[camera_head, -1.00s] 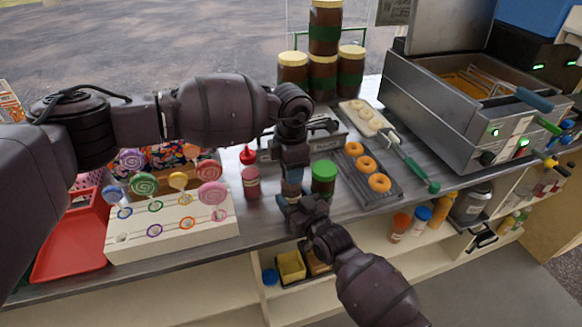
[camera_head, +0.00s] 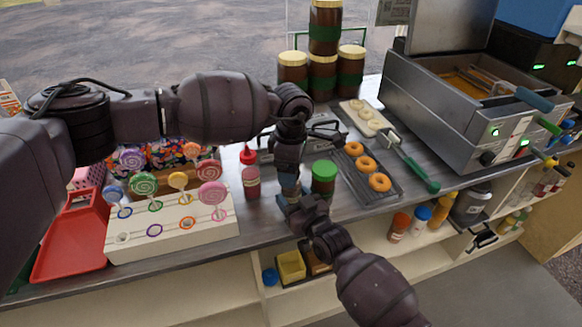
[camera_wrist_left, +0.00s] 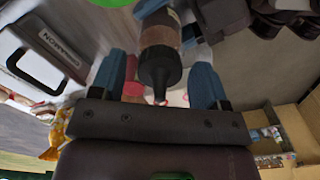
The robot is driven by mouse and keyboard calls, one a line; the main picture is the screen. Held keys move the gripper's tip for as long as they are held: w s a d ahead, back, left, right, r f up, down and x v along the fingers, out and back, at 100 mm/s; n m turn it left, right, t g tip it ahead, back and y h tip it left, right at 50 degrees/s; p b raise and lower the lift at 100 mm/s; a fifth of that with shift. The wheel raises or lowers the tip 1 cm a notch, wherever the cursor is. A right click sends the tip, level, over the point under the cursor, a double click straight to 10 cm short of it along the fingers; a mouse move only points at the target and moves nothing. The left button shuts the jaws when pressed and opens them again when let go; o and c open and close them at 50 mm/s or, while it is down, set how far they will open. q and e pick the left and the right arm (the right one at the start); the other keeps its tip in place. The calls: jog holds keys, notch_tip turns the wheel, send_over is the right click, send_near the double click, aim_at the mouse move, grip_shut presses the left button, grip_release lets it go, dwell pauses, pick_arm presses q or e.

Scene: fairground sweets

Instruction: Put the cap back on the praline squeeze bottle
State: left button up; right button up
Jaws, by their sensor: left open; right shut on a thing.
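The praline squeeze bottle (camera_head: 289,189) stands on the counter, mostly hidden by my grippers in the head view. In the left wrist view its brown body (camera_wrist_left: 160,30) is seen from above. The black cap (camera_wrist_left: 160,66) sits on its top, with the nozzle pointing toward the camera. I cannot tell whether it is fully seated. My left gripper (camera_head: 288,174) is above the bottle; its open blue fingers (camera_wrist_left: 160,88) are apart on either side of the cap. My right gripper (camera_head: 293,203) is low at the counter's front, shut on the bottle's body.
A red-capped pink bottle (camera_head: 251,181) stands left of the grippers and a green-lidded jar (camera_head: 324,180) close on the right. A lollipop stand (camera_head: 150,243) is further left. A donut tray (camera_head: 384,196) and fryer (camera_head: 450,125) are to the right.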

pick_arm(q)
jog(key=shift+r, duration=2.25)
jog(key=shift+c, duration=0.3)
jog(key=shift+d+r, duration=0.15)
jog(key=shift+r, duration=0.3)
jog(key=shift+w+d+r+n, duration=0.1)
jog(key=shift+r+n, duration=0.4)
jog(key=shift+n, duration=0.6)
jog(key=n, duration=0.1)
jog(key=r+n, duration=0.1)
jog(key=shift+n, duration=0.4)
jog(key=shift+r+n, duration=0.25)
jog(key=shift+n, duration=0.95)
jog(key=shift+a+n, duration=0.25)
jog(key=shift+n, duration=1.45)
jog(key=shift+f, duration=0.1)
